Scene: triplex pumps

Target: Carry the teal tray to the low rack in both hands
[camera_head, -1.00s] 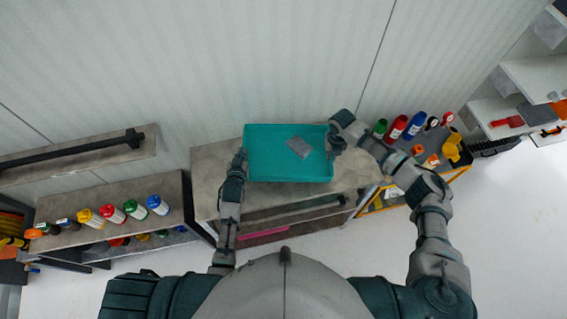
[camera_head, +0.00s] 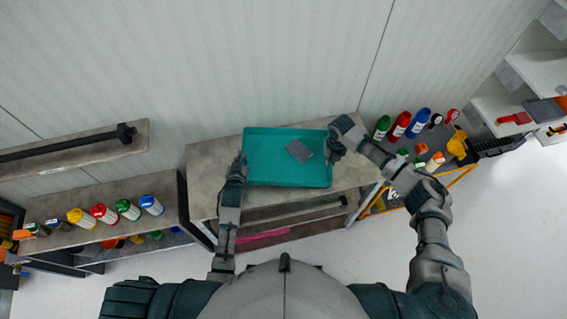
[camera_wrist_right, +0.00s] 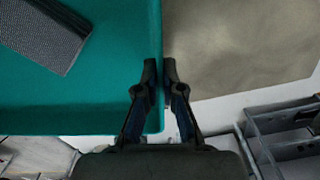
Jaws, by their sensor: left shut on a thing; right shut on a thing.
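The teal tray (camera_head: 275,172) is between my two hands in the head view, over the grey-brown bench top. A small grey patterned flat item (camera_head: 299,151) lies in it. My left gripper (camera_head: 242,160) is shut on the tray's left edge. My right gripper (camera_head: 331,152) is shut on the tray's right edge. In the right wrist view the fingers (camera_wrist_right: 160,72) close on the tray's side wall (camera_wrist_right: 155,40), and the grey item (camera_wrist_right: 45,32) lies inside. I cannot tell whether the tray touches the bench. The low rack cannot be told for certain.
The bench (camera_head: 205,165) is below the tray. A shelf with several coloured bottles (camera_head: 104,213) stands at left. A yellow-framed cart (camera_head: 455,178) with bottles and small items is at right, near my right arm. White shelves (camera_head: 540,75) are far right. A pale wall is behind.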

